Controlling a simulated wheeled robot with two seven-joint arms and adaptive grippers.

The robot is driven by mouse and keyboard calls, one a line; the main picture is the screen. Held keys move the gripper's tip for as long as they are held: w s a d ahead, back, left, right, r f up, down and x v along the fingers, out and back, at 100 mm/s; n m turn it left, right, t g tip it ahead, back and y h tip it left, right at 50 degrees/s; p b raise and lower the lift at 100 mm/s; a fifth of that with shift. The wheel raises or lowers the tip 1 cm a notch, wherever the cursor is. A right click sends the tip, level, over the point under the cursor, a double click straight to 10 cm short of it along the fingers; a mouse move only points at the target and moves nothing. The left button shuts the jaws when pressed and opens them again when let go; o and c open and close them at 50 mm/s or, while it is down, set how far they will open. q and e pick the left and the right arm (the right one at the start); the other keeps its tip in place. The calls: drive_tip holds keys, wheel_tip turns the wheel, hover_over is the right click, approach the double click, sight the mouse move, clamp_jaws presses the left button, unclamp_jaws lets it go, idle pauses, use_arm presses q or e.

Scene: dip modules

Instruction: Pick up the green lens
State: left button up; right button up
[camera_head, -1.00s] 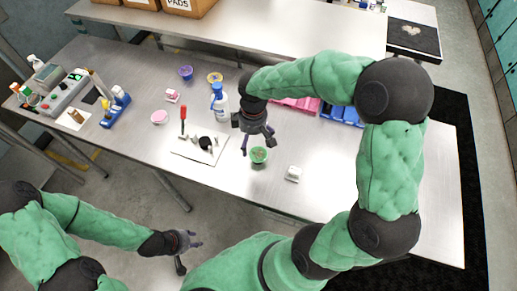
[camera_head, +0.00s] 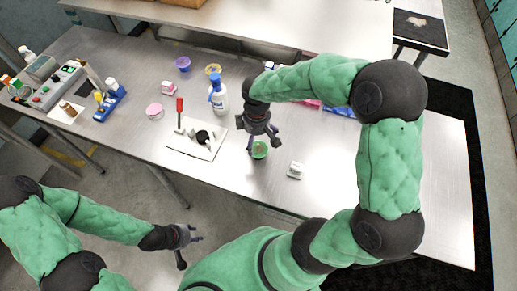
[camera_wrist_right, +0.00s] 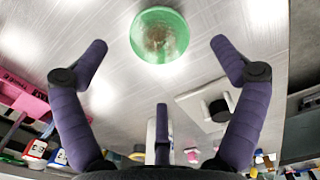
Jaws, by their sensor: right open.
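The green lens (camera_head: 259,150) is a small round green disc or dish with a brownish middle, lying on the metal table. In the right wrist view the green lens (camera_wrist_right: 160,35) sits at the top centre, just beyond and between the fingertips. My right gripper (camera_head: 263,143) is open and empty, pointing down above and just behind the lens; its purple fingers are spread in the right wrist view (camera_wrist_right: 159,50). Whether a finger touches the lens cannot be told. My left gripper (camera_head: 189,246) is off the table's front edge at lower left, fingers apart and empty.
A small white block (camera_head: 295,170) lies right of the lens. A white plate (camera_head: 190,146) with a black knob and a red-handled tool (camera_head: 180,108) is to the left. A blue-capped white bottle (camera_head: 219,98) stands behind. Pink and blue bins are partly hidden by my right arm.

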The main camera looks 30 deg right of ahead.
sight(257, 148)
wheel_tip(257, 148, down, 4)
drive_tip(key=shift+s+b, duration=0.15)
drive_tip(key=shift+b, duration=0.2)
drive_tip(key=c, duration=1)
